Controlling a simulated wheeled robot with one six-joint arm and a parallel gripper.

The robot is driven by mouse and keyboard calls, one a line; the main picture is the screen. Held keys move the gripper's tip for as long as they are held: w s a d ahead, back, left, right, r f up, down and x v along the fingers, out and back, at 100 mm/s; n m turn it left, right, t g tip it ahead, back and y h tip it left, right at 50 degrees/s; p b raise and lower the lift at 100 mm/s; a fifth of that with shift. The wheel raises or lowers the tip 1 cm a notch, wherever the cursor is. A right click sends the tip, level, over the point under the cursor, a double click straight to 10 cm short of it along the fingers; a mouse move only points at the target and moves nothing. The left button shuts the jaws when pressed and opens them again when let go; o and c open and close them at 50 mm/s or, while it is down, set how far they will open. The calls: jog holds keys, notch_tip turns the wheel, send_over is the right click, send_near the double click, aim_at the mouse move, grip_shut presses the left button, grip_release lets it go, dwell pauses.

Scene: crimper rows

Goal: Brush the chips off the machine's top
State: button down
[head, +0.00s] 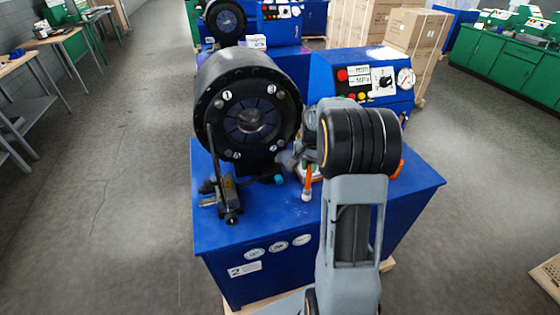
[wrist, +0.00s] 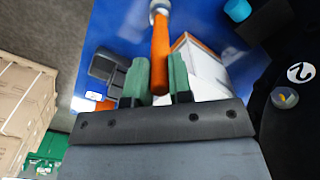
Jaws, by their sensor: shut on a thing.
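The machine is a crimper with a black round head (head: 250,105) on a blue base (head: 225,225) marked 2. Its blue top also shows in the wrist view (wrist: 115,28). My gripper (wrist: 158,78) has green fingers shut on an orange-handled tool, likely the brush (wrist: 160,45), with a pale end pointing away from the fingers. In the head view the brush (head: 307,188) hangs pale end down above the machine's top, right of the round head. My arm hides most of the gripper there. I cannot make out any chips.
A black fitting with a lever (head: 228,195) stands on the top's left side. A teal cylinder (head: 279,179) is beside the head. A white, orange-edged thing (wrist: 203,72) lies behind the fingers. A control box with gauge (head: 365,80) rises at the back right.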

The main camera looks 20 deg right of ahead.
jog(key=r, duration=0.1)
jog(key=r+p, duration=0.1)
jog(key=r, duration=0.1)
jog(key=shift+a, duration=0.2)
jog(key=shift+r+p, duration=1.4)
jog(key=shift+r, duration=0.9)
